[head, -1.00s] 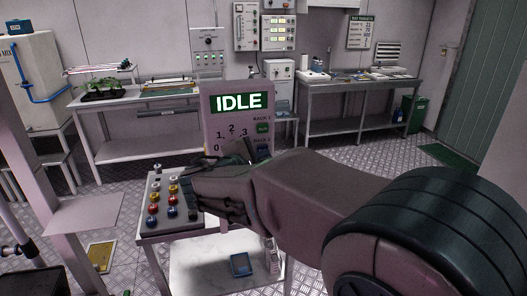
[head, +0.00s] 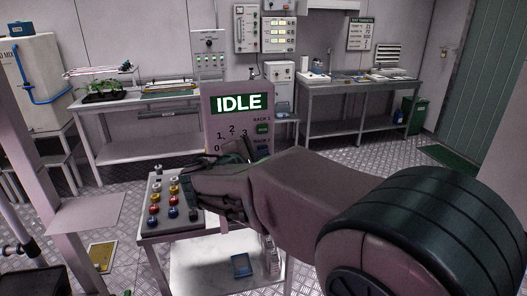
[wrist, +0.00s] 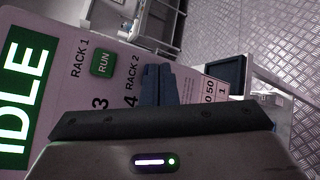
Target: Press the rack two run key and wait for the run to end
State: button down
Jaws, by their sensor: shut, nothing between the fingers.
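The control panel (head: 210,116) stands upright on a small metal cart, its display (head: 238,103) reading IDLE in white on green. The green rack one RUN key (head: 262,129) shows on its face and in the wrist view (wrist: 103,64). The RACK 2 label (wrist: 132,78) is readable in the wrist view. My gripper (wrist: 158,84) is shut and empty, its dark blue fingers over the spot beside that label. They hide the rack two run key in the wrist view. I cannot tell whether they touch it.
A sloped box with coloured knobs (head: 155,208) sits on the cart, left of my gripper. A blue item (head: 241,265) lies on the lower shelf. Benches (head: 350,90) line the back wall. The floor between is clear.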

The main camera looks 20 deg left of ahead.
jog(key=shift+w+r, duration=0.15)
jog(key=shift+w, duration=0.1)
dwell(0.7)
jog(key=shift+s+d+f+b, duration=0.2)
jog(key=shift+d+f+b, duration=0.05)
jog(key=shift+f+b, duration=0.5)
jog(key=s, duration=0.1)
jog(key=s+d+b, duration=0.2)
jog(key=s, duration=0.1)
jog(key=shift+d+r, duration=0.1)
dwell(0.6)
